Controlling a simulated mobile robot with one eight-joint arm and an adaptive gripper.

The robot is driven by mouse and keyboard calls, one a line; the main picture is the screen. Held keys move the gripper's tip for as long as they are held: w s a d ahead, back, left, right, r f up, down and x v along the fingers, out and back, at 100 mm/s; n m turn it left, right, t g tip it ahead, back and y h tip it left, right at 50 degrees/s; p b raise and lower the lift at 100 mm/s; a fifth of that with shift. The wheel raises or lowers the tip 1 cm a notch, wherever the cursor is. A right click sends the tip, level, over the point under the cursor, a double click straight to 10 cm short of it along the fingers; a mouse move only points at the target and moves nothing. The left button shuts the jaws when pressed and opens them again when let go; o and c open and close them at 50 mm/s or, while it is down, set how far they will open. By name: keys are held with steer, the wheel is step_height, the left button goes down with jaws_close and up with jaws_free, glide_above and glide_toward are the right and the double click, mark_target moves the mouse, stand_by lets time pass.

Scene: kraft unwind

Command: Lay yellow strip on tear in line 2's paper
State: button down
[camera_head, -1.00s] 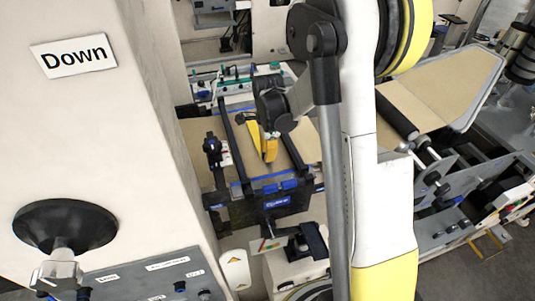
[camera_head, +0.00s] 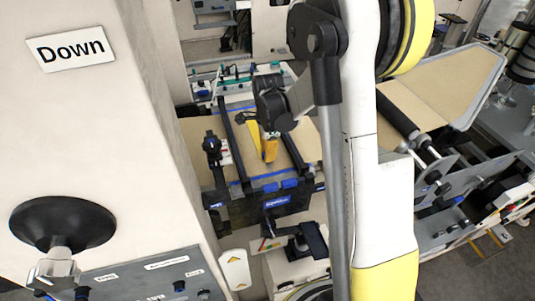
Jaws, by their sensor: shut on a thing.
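The yellow strip (camera_head: 254,137) shows at my gripper (camera_head: 269,137), over the brown kraft paper (camera_head: 308,143) of the machine bed in the middle of the view. My gripper is small here and partly hidden by my arm's dark wrist; it is shut on the strip. A darker orange-yellow piece (camera_head: 270,151) shows just below the gripper; I cannot tell whether it is part of the strip. I cannot tell whether the strip touches the paper. No tear can be made out, and no line number is readable.
Two dark rails (camera_head: 233,145) flank the paper around the gripper. A dark crossbar with blue clamps (camera_head: 275,198) stands at the near side. A large pale panel marked "Down" (camera_head: 70,48) fills the left. A brown sheet on a tilted board (camera_head: 445,82) lies at right.

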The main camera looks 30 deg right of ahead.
steer(key=c, duration=1.4)
jaws_free()
steer(key=shift+r, duration=0.1)
